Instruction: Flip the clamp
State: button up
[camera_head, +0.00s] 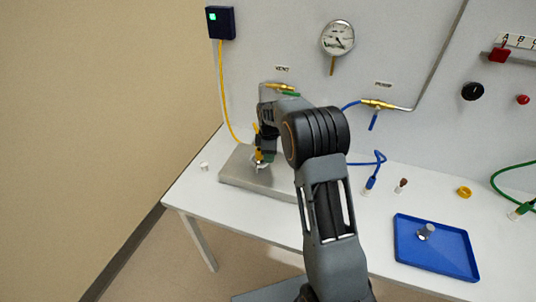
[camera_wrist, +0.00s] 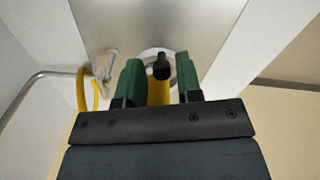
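The clamp (camera_wrist: 159,90) shows in the wrist view as a yellow handle-like part with a dark tip, in front of a pale round fitting on a metal plate. My gripper (camera_wrist: 158,78) has two green fingers, one on each side of the yellow part. They stand apart, with a gap visible at the right; whether the left finger touches it I cannot tell. In the head view my gripper (camera_head: 264,150) is low over the metal block, and the yellow part (camera_head: 258,156) shows beside it. My arm hides some of the clamp there.
The metal block (camera_head: 235,172) sits on the white table (camera_head: 190,188). A yellow hose (camera_head: 225,100) hangs behind it at the left. A blue tray (camera_head: 440,262) holding a small grey part is at the right. Valves and a gauge (camera_head: 338,38) are on the wall.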

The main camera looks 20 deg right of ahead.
jog(key=shift+o, duration=0.8)
jog(key=shift+a, duration=0.15)
notch_tip(320, 180, up, 14)
jog(key=b, duration=0.1)
jog(key=shift+f, duration=0.1)
